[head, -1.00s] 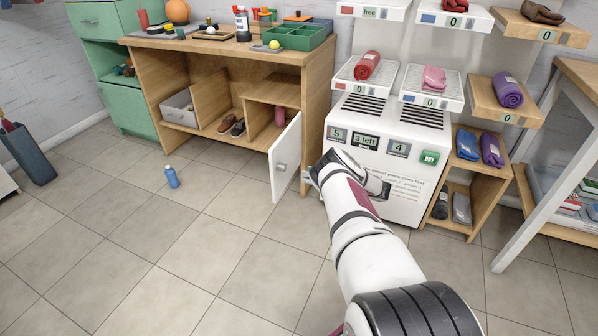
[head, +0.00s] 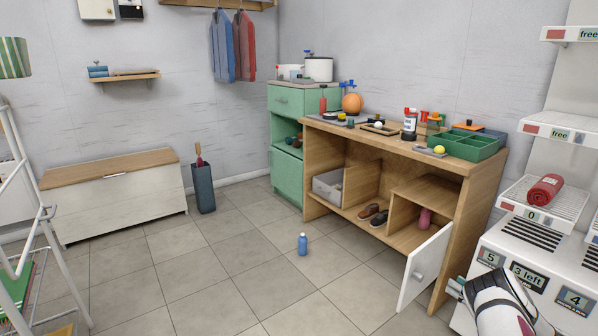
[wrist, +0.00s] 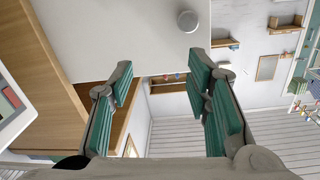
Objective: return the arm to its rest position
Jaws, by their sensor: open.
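My arm (head: 500,303) shows at the lower right of the head view, in front of the white machine. My gripper (head: 456,288) is at its left end, close to the open white cabinet door (head: 424,268); the head view does not show whether they touch. In the wrist view my gripper (wrist: 160,92) has its two green-padded fingers spread wide with nothing held between them. The white door (wrist: 120,35) with its round grey knob (wrist: 188,21) lies just beyond the fingers.
The wooden workbench (head: 478,195) bears a green tray (head: 465,145) and several small things. A blue bottle (head: 302,244) stands on the floor. The white machine (head: 540,262) is right of the door. Floor left of the bench is largely clear.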

